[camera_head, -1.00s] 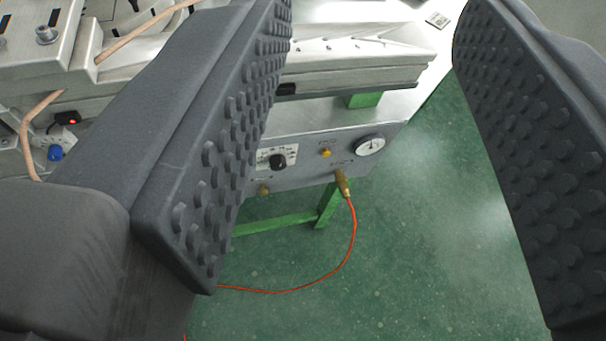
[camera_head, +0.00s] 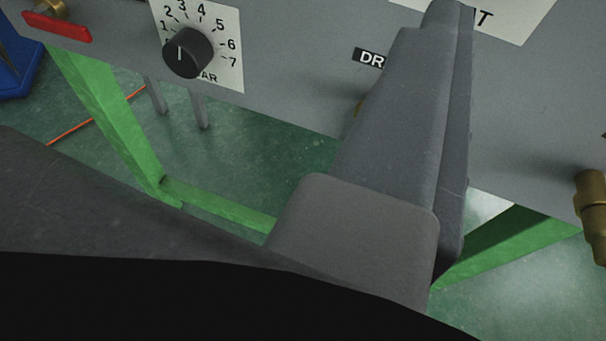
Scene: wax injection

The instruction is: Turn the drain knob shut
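The grey panel carries a label that reads "DR" (camera_head: 369,58), with the rest of its text hidden behind my gripper. My gripper (camera_head: 447,12) covers the panel just right of the label. The drain knob itself is not clearly visible. A small brass-coloured bit (camera_head: 359,106) shows at the left edge of my finger, below the label, and may belong to the drain fitting. I see one broad finger and a thin dark strip along its right side. I cannot tell whether the fingers are together, or whether they touch anything.
A black dial knob (camera_head: 188,53) on a numbered white plate sits left on the panel. A red lever (camera_head: 57,26) is at the far left. A brass fitting (camera_head: 591,205) hangs at the right. Green legs (camera_head: 105,115) stand below, over open green floor.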

